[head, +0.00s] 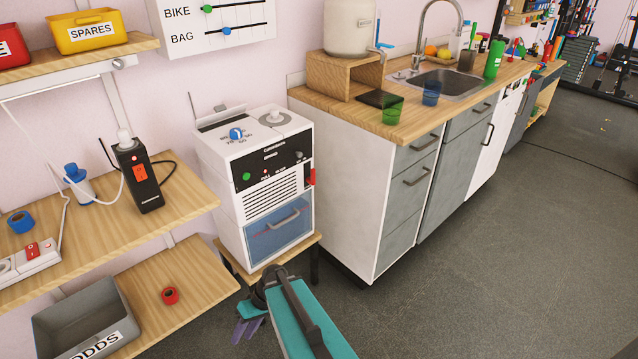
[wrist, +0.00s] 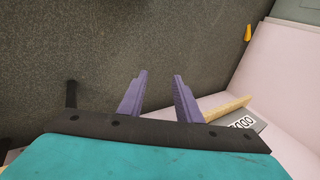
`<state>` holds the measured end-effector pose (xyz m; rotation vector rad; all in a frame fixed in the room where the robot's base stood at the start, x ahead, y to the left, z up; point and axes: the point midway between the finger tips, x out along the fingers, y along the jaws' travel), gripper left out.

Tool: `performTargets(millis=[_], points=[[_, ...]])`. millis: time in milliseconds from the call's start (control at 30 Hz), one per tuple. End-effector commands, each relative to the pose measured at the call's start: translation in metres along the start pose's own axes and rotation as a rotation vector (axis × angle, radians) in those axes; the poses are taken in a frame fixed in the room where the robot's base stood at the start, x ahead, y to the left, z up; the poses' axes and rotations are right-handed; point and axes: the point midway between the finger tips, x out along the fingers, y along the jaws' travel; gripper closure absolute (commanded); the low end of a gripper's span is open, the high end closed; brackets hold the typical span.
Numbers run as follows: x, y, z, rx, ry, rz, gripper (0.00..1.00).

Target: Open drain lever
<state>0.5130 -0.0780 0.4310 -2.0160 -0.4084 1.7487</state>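A white box-shaped appliance (head: 225,160) with a black control panel stands on a low wooden stand. A red lever (head: 311,177) sits upright on its right side, near the front edge; I take this as the drain lever, though no label is readable on it. A blue translucent tank (head: 279,232) with a grey handle fills the lower front. My gripper (head: 246,329) is low in front of the stand, below and left of the lever and apart from it. In the wrist view its purple fingers (wrist: 160,76) are spread with nothing between them. The lever does not show in the wrist view.
Wooden shelves (head: 180,190) with a grey bin (head: 82,318) and a red roll (head: 170,295) lie close on the left. A white-sided cabinet (head: 335,200) stands close on the appliance's right. Grey floor (head: 500,270) is clear at the right.

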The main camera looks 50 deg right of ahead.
Motion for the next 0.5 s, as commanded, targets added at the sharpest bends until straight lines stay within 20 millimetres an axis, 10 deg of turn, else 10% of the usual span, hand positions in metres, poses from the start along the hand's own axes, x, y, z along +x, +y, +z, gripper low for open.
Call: performTargets(millis=[500], points=[[-0.141, 0.096, -0.115, -0.13, 0.568, -0.06, 0.69]])
